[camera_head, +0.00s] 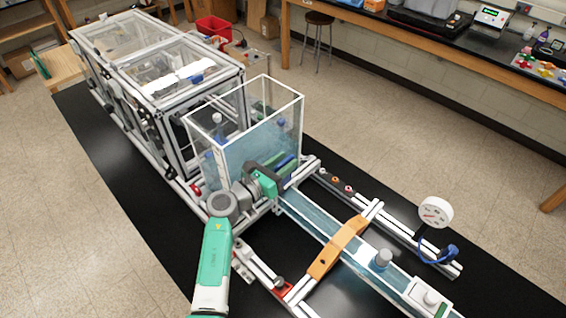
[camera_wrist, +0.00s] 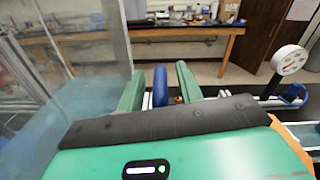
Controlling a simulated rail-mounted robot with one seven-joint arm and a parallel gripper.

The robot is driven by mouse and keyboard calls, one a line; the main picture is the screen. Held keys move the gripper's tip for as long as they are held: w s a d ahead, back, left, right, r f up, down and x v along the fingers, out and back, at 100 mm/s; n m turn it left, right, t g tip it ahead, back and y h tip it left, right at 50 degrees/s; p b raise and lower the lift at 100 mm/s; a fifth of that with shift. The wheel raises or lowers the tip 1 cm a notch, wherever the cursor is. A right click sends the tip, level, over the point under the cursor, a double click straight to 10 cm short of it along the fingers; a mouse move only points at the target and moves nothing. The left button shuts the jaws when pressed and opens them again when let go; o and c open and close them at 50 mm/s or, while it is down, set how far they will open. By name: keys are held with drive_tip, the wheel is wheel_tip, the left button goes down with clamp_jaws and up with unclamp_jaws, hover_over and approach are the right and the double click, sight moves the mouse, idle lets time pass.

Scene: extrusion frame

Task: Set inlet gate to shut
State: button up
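My gripper (camera_wrist: 160,85) is open, with its two green fingers pointing forward beside the clear water tank. A blue upright piece (camera_wrist: 160,88), possibly the inlet gate's handle, shows between the fingers. A gap is visible on each side of it, so the fingers do not appear to grip it. In the head view my gripper (camera_head: 284,166) is at the tank's front right corner, above the start of the water channel (camera_head: 312,219). The clear tank (camera_head: 246,125) holds bluish water and also fills the left of the wrist view (camera_wrist: 85,80). My gripper's body hides the gate's lower part and its position.
An orange bracket (camera_head: 339,247) crosses the channel. A round white gauge (camera_head: 435,212) with a blue hose stands right of it. A framed clear enclosure (camera_head: 160,75) is behind left. Black table (camera_head: 125,190) is bare at left.

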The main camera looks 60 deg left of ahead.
clamp_jaws()
wheel_tip(320, 180, down, 6)
drive_tip(key=b, duration=0.3)
drive_tip(key=shift+r, duration=0.2)
drive_tip(key=shift+f, duration=0.1)
drive_tip(key=shift+c, duration=0.6)
unclamp_jaws()
drive_tip(key=shift+o, duration=0.6)
drive_tip(key=v, duration=0.7)
drive_tip(key=shift+s+d, duration=0.15)
drive_tip(key=shift+s, duration=0.2)
